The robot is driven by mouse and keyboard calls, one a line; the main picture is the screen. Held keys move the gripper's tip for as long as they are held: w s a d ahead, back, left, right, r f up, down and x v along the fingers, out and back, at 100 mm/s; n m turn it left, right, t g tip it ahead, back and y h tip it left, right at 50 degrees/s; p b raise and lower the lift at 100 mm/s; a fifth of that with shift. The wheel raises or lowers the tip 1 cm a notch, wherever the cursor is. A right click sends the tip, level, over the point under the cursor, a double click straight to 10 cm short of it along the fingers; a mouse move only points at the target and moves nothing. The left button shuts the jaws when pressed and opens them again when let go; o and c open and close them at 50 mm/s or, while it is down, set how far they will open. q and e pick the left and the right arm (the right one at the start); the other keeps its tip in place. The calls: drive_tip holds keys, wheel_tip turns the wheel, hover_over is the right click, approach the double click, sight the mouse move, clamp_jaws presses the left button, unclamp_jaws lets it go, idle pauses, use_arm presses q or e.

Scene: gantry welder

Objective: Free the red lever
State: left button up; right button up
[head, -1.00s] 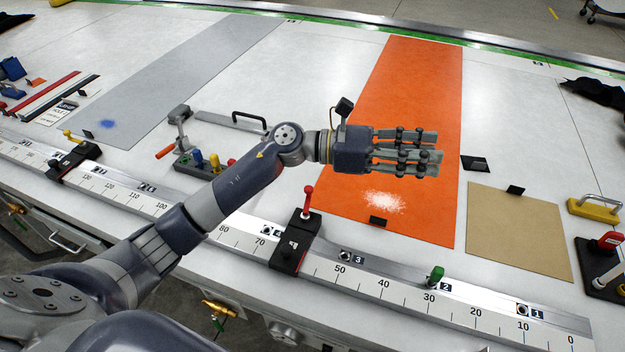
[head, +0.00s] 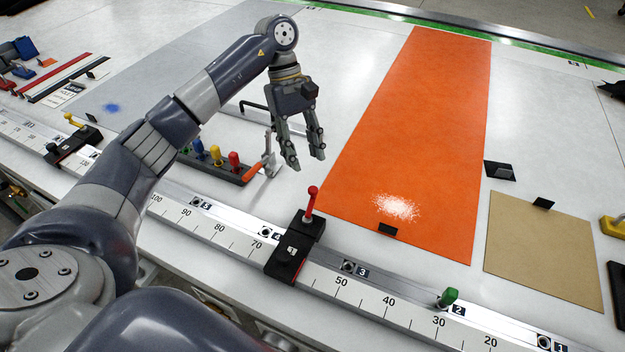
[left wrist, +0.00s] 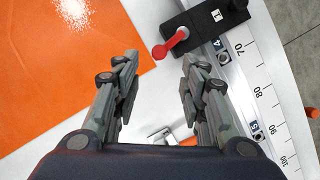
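The red lever (head: 311,200) stands up from a black block (head: 293,248) marked 1, which sits on the ruler rail near the 60 mark. In the left wrist view, the red lever (left wrist: 172,42) lies just ahead of the fingertips, with the black block (left wrist: 200,25) behind it. My left gripper (head: 308,160) points down over the white table, above and behind the lever in the head view. Its fingers are apart with nothing between them, as the left wrist view also shows (left wrist: 160,62). It appears apart from the lever. My right gripper is not in view.
A clamp with an orange handle (head: 257,168) and a rack of coloured knobs (head: 215,160) stand left of the gripper. A green knob (head: 448,297) stands on the ruler rail (head: 390,300) to the right. An orange sheet (head: 420,130) lies flat behind the lever.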

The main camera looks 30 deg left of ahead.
sight(312, 188)
use_arm(q)
drive_tip(key=p+x, duration=0.2)
drive_tip(key=x, duration=0.5)
drive_tip(key=shift+d+p, duration=0.1)
drive_tip(key=shift+p, duration=0.2)
drive_tip(key=shift+s+d+f, duration=0.15)
drive_tip(key=shift+f, duration=0.45)
clamp_jaws()
